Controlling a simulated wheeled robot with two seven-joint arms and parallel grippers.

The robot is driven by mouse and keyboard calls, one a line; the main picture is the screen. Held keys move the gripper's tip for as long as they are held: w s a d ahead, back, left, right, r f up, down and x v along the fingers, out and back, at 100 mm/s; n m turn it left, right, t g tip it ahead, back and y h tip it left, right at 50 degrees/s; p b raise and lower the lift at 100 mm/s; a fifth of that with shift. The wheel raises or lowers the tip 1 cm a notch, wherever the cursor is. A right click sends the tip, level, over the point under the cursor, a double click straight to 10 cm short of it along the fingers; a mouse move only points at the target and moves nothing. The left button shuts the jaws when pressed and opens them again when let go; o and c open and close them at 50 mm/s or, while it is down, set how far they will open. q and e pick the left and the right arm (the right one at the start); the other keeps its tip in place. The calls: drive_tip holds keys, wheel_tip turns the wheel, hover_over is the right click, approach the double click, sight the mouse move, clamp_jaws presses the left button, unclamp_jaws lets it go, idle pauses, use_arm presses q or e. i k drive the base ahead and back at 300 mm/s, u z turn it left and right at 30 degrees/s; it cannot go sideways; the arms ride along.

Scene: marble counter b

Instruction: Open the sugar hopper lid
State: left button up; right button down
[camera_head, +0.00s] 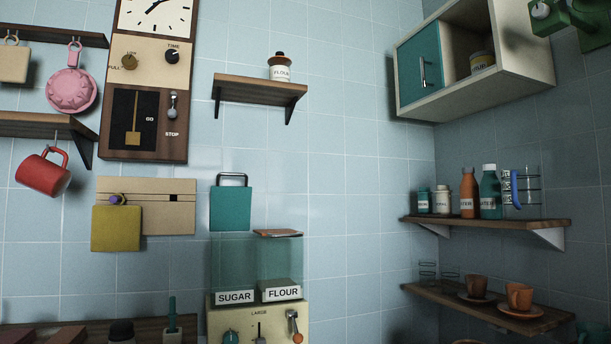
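The sugar hopper (232,262) is a see-through teal bin with a SUGAR label, on the left of a cream dispenser (258,316). Its teal lid (231,208) stands upright at the top of the bin, its flat face toward me and its dark handle (232,177) at the upper edge. It looks raised open. The flour hopper (280,262) stands right beside it, with a thin brown lid (278,233) lying flat on top. Neither of my grippers is in view, and nothing touches the sugar lid.
A yellow panel (116,228) hangs at left. A wall cabinet (475,55) and shelves with bottles and cups (519,296) are at right. The space before the hoppers looks clear.

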sight(230, 205)
drive_tip(key=u, duration=0.95)
drive_tip(key=i, duration=1)
drive_tip(key=z, duration=0.1)
